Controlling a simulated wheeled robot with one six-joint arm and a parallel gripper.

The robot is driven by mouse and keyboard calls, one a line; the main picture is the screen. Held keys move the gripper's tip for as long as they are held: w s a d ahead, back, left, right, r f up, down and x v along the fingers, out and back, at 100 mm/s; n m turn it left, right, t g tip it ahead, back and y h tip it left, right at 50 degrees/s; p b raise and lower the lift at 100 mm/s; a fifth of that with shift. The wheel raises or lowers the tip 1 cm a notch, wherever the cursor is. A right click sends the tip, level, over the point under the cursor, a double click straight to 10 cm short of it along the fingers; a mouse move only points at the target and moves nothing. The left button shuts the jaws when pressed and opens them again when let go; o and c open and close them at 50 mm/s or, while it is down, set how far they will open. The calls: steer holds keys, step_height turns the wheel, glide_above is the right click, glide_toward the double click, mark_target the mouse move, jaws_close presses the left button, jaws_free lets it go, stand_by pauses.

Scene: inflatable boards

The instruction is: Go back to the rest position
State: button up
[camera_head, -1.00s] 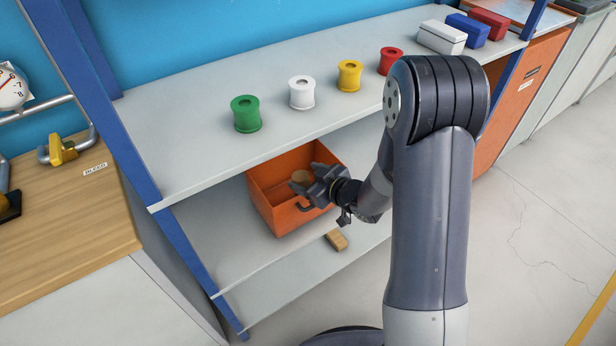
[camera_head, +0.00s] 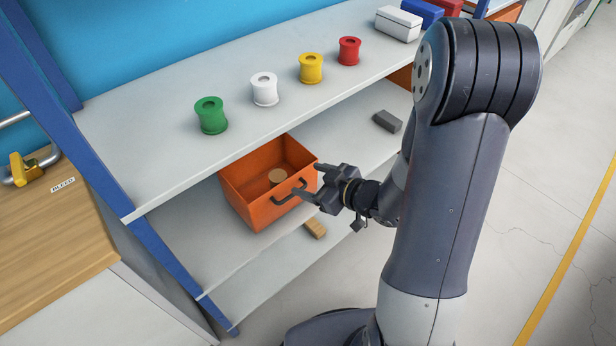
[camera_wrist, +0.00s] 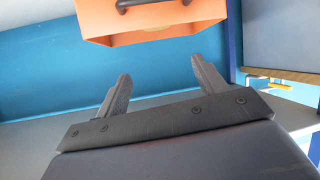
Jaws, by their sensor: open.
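My gripper (camera_head: 310,180) is open and empty, just in front of the right front part of the orange bin, near its dark handle. It also shows in the wrist view (camera_wrist: 155,80), with its two fingers apart and nothing between them. The orange bin (camera_head: 250,207) sits on the middle shelf. A small round tan piece (camera_head: 277,176) lies inside it. The bin's front and handle also show at the top of the wrist view (camera_wrist: 160,35). My arm reaches in from the right.
Green (camera_head: 211,115), white (camera_head: 264,89), yellow (camera_head: 311,68) and red (camera_head: 349,51) spools stand on the top shelf (camera_head: 150,150). A wooden block (camera_head: 315,229) lies on the lower shelf, and a grey block (camera_head: 387,121) on the middle shelf. The floor at right is open.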

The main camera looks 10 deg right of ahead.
mark_target(280, 177)
steer(key=b+x, duration=0.1)
steer(key=x, duration=0.7)
steer(key=f+b+x, duration=0.1)
steer(key=x, duration=0.3)
steer(key=shift+a+f+b, duration=0.1)
steer(key=shift+b, duration=0.2)
steer(key=shift+r+p, duration=0.7)
steer(key=shift+r, duration=0.05)
steer(key=shift+s+d+r, duration=0.3)
steer(key=shift+s+r, duration=0.1)
steer(key=shift+r, duration=0.05)
steer(key=shift+f, duration=0.1)
